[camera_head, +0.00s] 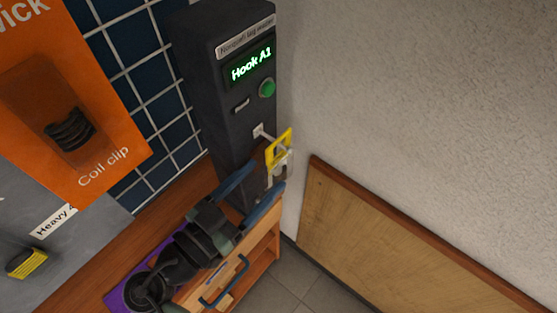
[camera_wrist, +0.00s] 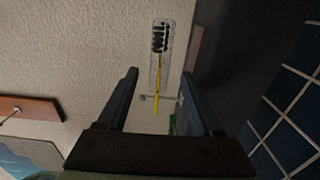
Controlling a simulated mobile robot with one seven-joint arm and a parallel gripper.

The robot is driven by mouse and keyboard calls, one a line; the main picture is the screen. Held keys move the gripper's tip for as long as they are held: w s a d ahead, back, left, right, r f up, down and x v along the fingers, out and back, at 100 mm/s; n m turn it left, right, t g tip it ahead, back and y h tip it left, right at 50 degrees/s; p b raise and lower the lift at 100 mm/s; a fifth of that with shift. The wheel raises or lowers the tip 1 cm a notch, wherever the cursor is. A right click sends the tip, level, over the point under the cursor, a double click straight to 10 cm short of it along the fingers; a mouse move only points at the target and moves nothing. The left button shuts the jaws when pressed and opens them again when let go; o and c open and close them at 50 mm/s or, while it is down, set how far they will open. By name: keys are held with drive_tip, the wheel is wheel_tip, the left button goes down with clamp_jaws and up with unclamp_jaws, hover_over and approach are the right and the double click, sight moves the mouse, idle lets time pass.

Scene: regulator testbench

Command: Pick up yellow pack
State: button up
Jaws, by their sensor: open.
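The yellow pack (camera_head: 278,149) hangs from a peg on the front of a dark machine in the head view. It has a yellow upper part and a clear lower part. In the wrist view the pack (camera_wrist: 159,62) shows nearly edge-on, with a thin yellow strip and dark items inside clear plastic. My gripper (camera_head: 267,176) is open, with its two blue fingers pointing at the pack. In the wrist view the pack lies between the lines of the fingers (camera_wrist: 160,75). No contact is visible, and I cannot tell the exact gap in depth.
The dark machine (camera_head: 224,75) has a lit "Hook A1" display (camera_head: 251,65) and a green button (camera_head: 267,88). A wooden cabinet (camera_head: 262,246) stands below. A pale wall (camera_head: 420,100) rises to the right. An orange "Coil clip" panel (camera_head: 110,110) is at left.

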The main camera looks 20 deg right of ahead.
sight(279, 161)
drive_tip(key=x, duration=0.1)
drive_tip(key=p+x, duration=0.1)
drive_tip(key=x, duration=0.2)
drive_tip(key=shift+d+r+p, duration=0.25)
drive_tip(key=shift+r+p, duration=0.1)
drive_tip(key=shift+r, duration=0.05)
drive_tip(key=shift+w+d+f, duration=0.1)
drive_tip(key=shift+w+d, duration=0.25)
clamp_jaws()
